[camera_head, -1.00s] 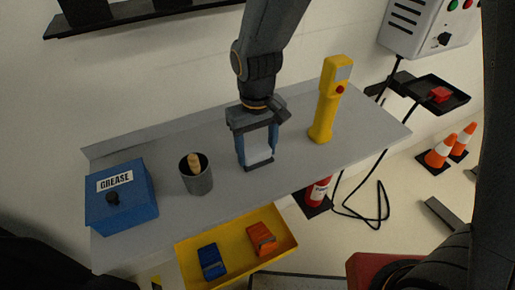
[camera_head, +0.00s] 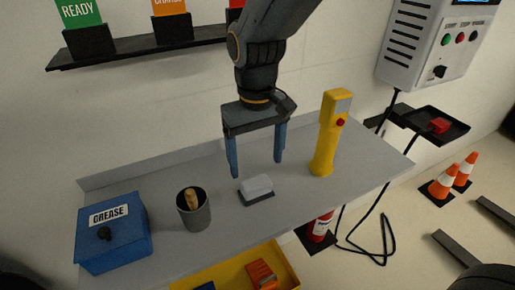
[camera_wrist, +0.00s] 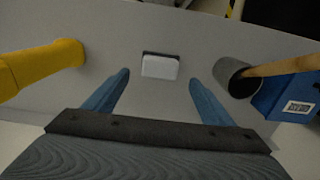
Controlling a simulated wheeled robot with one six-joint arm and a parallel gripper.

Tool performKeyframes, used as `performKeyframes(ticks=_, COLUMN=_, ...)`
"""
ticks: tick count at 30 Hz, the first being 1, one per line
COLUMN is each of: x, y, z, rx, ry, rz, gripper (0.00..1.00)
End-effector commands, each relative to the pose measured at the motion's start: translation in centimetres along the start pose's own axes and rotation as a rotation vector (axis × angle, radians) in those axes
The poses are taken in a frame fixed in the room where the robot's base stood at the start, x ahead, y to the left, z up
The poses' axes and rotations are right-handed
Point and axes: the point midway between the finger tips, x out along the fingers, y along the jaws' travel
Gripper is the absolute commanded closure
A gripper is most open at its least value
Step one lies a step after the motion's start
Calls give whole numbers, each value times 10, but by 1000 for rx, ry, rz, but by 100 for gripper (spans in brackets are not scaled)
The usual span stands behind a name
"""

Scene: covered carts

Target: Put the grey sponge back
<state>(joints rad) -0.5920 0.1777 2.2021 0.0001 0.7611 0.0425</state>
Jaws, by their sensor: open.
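The sponge (camera_head: 257,186) is a small pale grey-white block lying on a dark base (camera_head: 260,199) on the grey shelf top (camera_head: 340,185). I cannot tell whether the base is a separate holder or the sponge's lower layer. My gripper (camera_head: 256,171) is open and empty, with its two blue fingers pointing down above and slightly behind the sponge. In the wrist view the sponge (camera_wrist: 160,66) shows beyond and between the spread fingertips (camera_wrist: 160,77), apart from both.
A grey cup (camera_head: 195,213) with a wooden-handled item and a blue GREASE box (camera_head: 112,240) stand left. A yellow handheld device (camera_head: 328,135) stands upright to the right. A yellow tray (camera_head: 225,272) sits below the front edge.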

Motion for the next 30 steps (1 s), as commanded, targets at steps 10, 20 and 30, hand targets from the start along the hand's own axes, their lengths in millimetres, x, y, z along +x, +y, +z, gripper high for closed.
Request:
performKeyframes(ticks=10, x=-36, y=0, z=0, rx=-1, ry=1, rz=0, gripper=23)
performKeyframes(ticks=20, x=-24, y=33, z=12, rx=72, ry=9, rz=0, gripper=23)
performKeyframes(ticks=30, x=34, y=159, z=99, rx=414, ry=74, rz=14, gripper=23)
